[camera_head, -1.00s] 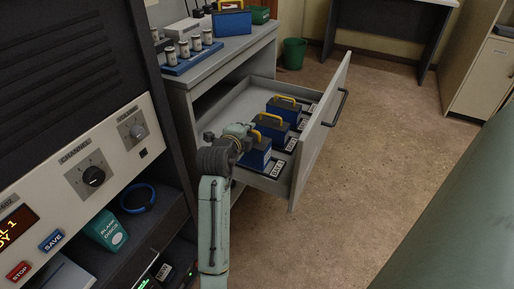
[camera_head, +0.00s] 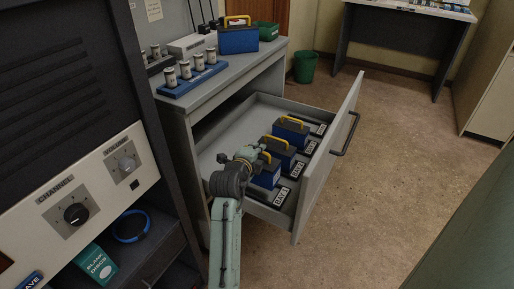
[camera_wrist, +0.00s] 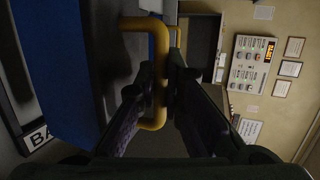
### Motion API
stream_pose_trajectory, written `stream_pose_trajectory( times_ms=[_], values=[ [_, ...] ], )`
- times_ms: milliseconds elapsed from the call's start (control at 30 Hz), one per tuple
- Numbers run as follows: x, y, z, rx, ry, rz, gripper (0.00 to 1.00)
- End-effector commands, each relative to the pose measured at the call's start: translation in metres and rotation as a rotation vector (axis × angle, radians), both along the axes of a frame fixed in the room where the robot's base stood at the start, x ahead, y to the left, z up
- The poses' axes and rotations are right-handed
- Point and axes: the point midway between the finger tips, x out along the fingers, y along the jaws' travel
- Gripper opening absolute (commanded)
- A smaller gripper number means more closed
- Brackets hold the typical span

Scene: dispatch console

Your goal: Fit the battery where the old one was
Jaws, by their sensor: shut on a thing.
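An open grey drawer (camera_head: 228,147) holds three blue batteries with dark tops and yellow handles: a far one (camera_head: 290,132), a middle one (camera_head: 279,153) and a near one (camera_head: 266,178). My gripper (camera_head: 257,160) is at the near battery, by the BAY 1 label (camera_head: 281,197). In the wrist view, my gripper (camera_wrist: 161,76) is shut on a yellow handle (camera_wrist: 145,24), with the battery's blue side (camera_wrist: 62,70) at left. My wrist partly hides this battery in the head view. I cannot tell whether it is seated or slightly raised. Another blue battery (camera_head: 237,41) stands on the cabinet top.
The drawer's tall front panel (camera_head: 325,160) stands to the right of the batteries. The cabinet top (camera_head: 215,78) carries a blue rack of cylinders (camera_head: 192,82) and a green box (camera_head: 268,31). The console (camera_head: 85,190) is close on the left. Floor (camera_head: 400,130) right of the drawer is clear.

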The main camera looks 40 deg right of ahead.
Motion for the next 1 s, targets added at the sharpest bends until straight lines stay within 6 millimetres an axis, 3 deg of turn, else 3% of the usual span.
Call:
stream_pose_trajectory(
  times_ms=[267, 500, 967, 1000],
  values=[
    [0.001, 0.0, -0.019, -0.007, -0.008, 0.001, 0.0],
    [0.001, 0.0, -0.046, -0.008, -0.007, 0.001, 0.0],
    [0.001, 0.0, -0.054, -0.008, -0.01, 0.001, 0.0],
    [0.0, 0.0, -0.057, -0.001, -0.002, 0.001, 0.1]
  ],
)
